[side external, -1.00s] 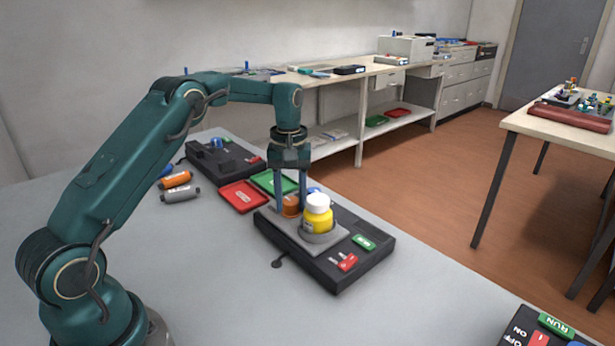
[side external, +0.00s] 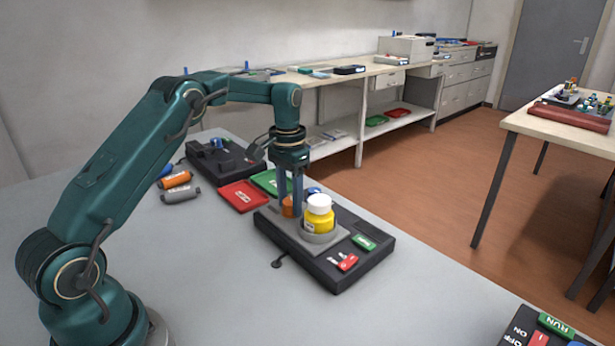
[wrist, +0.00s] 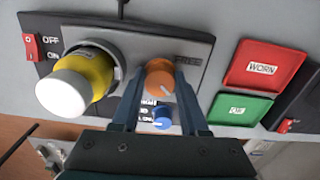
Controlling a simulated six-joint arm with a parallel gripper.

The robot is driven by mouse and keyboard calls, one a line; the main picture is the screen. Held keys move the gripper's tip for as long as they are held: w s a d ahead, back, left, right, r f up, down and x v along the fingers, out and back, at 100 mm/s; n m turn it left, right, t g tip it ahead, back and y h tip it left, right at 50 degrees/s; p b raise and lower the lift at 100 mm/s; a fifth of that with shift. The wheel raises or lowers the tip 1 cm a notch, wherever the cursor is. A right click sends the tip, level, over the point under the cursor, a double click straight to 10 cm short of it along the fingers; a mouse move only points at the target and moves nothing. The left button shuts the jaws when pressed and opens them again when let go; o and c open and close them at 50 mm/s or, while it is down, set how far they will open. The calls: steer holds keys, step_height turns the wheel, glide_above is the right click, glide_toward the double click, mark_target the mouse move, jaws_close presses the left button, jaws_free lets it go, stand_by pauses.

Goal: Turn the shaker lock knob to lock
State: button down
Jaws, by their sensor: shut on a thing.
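The shaker (side external: 335,278) is a dark box with a grey plate, and a yellow bottle (side external: 319,218) with a white cap stands in its holder. The orange knob (side external: 288,208) sits beside the bottle; it also shows in the wrist view (wrist: 160,78). My gripper (wrist: 160,76) points down with a finger on either side of the orange knob and is shut on it. A light pointer mark shows on the knob. A dark label, which seems to read FREE, is beside it. Other lettering near it is partly hidden by the fingers.
A blue knob (wrist: 162,117) sits close to the orange one. The shaker has a red switch (wrist: 32,47). Red WORN (wrist: 263,65) and green (wrist: 238,108) trays lie beside it. Orange (side external: 175,180) and grey (side external: 180,195) cartridges lie on the table.

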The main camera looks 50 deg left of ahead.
mark_target(290, 201)
steer(key=shift+r+m, duration=0.1)
steer(key=shift+m, duration=0.3)
steer(key=shift+c, duration=2.1)
jaws_free()
steer(key=shift+r, duration=2.5)
